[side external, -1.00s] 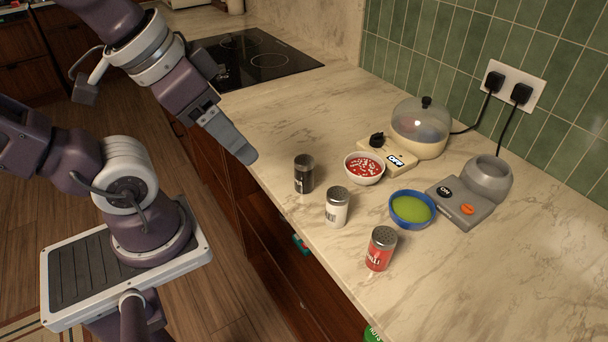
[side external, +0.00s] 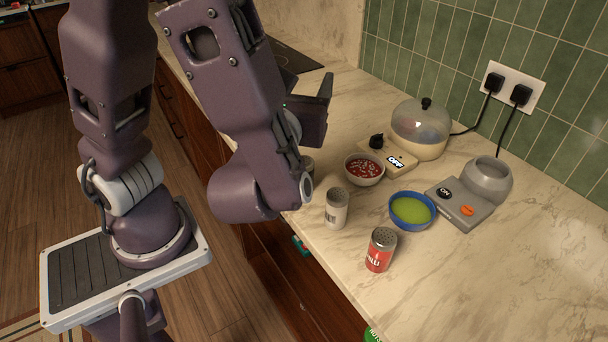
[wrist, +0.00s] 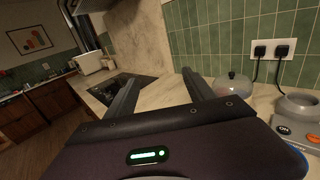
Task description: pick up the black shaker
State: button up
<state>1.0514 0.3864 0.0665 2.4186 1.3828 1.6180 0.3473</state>
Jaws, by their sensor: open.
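The black shaker (side external: 309,166) is almost wholly hidden behind my arm in the side view; only a sliver of its top right side seems to show. It is not seen in the wrist view. My gripper (wrist: 160,76) is open, with its two dark fingers apart and nothing between them. In the side view my gripper (side external: 318,108) is above the counter, behind my bent arm and farther back than the shakers. It points toward the back of the counter, not down.
A white shaker (side external: 336,208) and a red shaker (side external: 380,250) stand near the counter's front edge. Behind them are a red-filled bowl (side external: 364,169), a blue bowl (side external: 399,221), a domed appliance (side external: 420,127) and a grey appliance (side external: 462,205). The right counter is clear.

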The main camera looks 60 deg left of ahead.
aim_at(307, 161)
jog(key=f, duration=2.1)
jog(key=shift+a+f, duration=0.1)
jog(key=shift+a, duration=0.15)
jog(key=x, duration=0.7)
jog(key=shift+s, duration=0.1)
grip_shut()
